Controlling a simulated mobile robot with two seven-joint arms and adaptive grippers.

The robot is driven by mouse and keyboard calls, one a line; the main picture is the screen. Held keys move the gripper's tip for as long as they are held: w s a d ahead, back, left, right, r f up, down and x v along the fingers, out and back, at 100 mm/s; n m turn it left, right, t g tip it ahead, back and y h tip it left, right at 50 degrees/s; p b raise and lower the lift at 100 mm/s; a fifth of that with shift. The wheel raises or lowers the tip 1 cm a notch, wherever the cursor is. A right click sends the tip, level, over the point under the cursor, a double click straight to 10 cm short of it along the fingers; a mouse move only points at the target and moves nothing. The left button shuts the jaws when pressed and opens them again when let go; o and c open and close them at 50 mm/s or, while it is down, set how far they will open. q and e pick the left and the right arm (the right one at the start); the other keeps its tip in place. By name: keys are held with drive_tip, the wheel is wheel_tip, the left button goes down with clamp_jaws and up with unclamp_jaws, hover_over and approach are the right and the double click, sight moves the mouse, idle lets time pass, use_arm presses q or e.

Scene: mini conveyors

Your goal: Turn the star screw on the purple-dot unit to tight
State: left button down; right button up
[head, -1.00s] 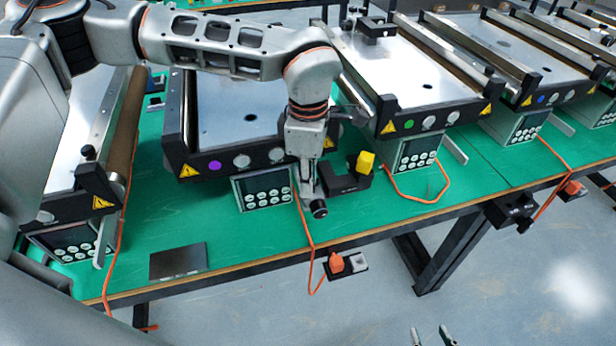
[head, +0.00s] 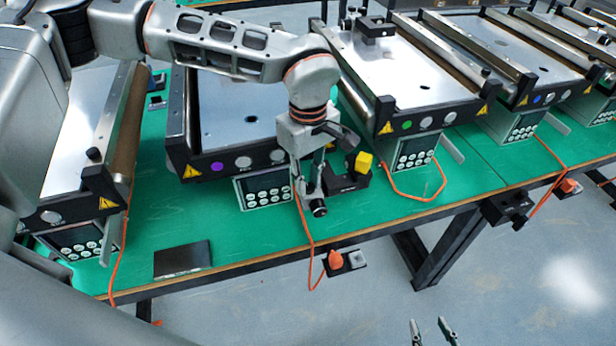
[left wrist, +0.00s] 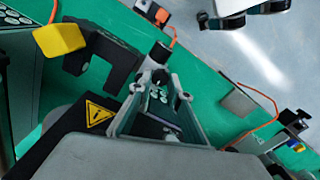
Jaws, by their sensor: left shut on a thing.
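The purple-dot unit (head: 248,160) is a flat metal-topped conveyor with a black frame; its purple dot (head: 216,166) is on the front face. My left gripper (head: 314,196) points down at its front right corner, shut on a small dark knob, the star screw (left wrist: 158,80), between the fingertips in the left wrist view. The fingers and wrist hide most of the screw, so its turn angle cannot be told. My right gripper (head: 432,332) is at the bottom edge of the head view, its two fingertips apart and empty, away from the table.
A black bracket (head: 346,183) with a yellow block (head: 363,162) stands just right of my left gripper. A control box (head: 265,189) and orange cable are close by. The green-dot unit (head: 425,108) is to the right. A dark plate (head: 182,259) lies at the front left.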

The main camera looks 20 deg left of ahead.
sight(308, 186)
use_arm(q)
drive_tip(key=shift+w+r, duration=0.15)
idle(0.3)
drive_tip(key=c, duration=1.9)
unclamp_jaws()
wheel_tip(308, 186, up, 12)
drive_tip(key=shift+f, duration=0.1)
